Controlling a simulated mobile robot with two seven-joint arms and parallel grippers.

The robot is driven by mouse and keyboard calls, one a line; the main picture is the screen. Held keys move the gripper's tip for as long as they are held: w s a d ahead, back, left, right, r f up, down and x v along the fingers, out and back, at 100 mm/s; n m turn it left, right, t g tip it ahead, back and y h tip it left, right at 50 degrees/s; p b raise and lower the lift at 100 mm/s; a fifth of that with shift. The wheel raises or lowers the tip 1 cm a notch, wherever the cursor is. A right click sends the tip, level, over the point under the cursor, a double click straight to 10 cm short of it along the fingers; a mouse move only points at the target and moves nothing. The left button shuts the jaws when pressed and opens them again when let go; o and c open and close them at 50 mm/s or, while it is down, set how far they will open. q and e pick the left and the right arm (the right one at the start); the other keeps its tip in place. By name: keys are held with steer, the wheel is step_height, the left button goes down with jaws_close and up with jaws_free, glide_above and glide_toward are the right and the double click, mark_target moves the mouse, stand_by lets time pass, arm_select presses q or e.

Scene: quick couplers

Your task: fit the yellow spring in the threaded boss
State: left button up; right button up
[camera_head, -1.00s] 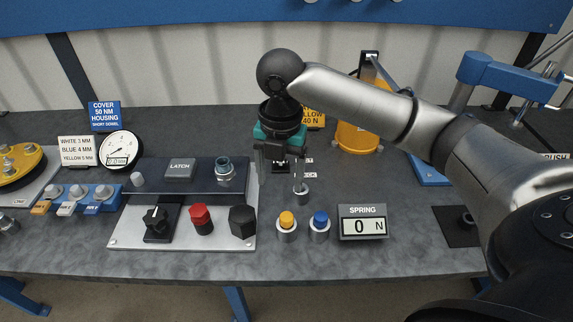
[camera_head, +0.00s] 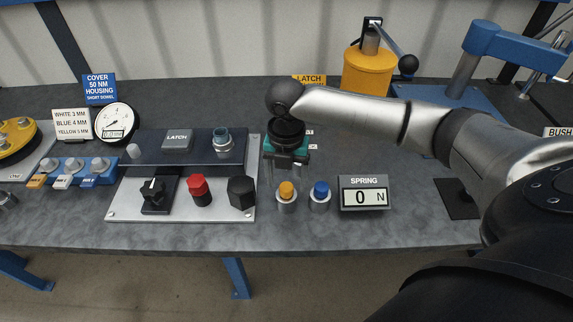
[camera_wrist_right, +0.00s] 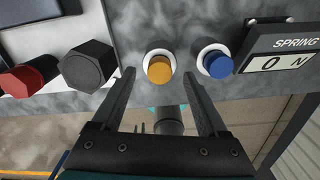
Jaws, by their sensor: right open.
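The yellow spring (camera_head: 286,190) shows as a yellow-topped piece in a pale round holder, left of a similar blue one. It also shows in the wrist view (camera_wrist_right: 159,69), between and ahead of the fingertips. My right gripper (camera_head: 287,178) points down just behind and above the yellow piece. It is open and empty, its two fingers apart on either side. What looks like the threaded boss (camera_head: 223,148) is a metal threaded cylinder with a bluish top on the dark latch block, left of the gripper. My left gripper is out of view.
The blue piece (camera_head: 320,192) and the spring force display (camera_head: 363,193), reading 0 N, stand right of the yellow piece. A black hex knob (camera_head: 242,192) and red knob (camera_head: 200,191) stand to its left. A yellow cylinder with a lever (camera_head: 368,72) stands behind.

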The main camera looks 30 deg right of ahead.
steer(key=shift+f, duration=1)
jaws_close()
stand_by(0.5)
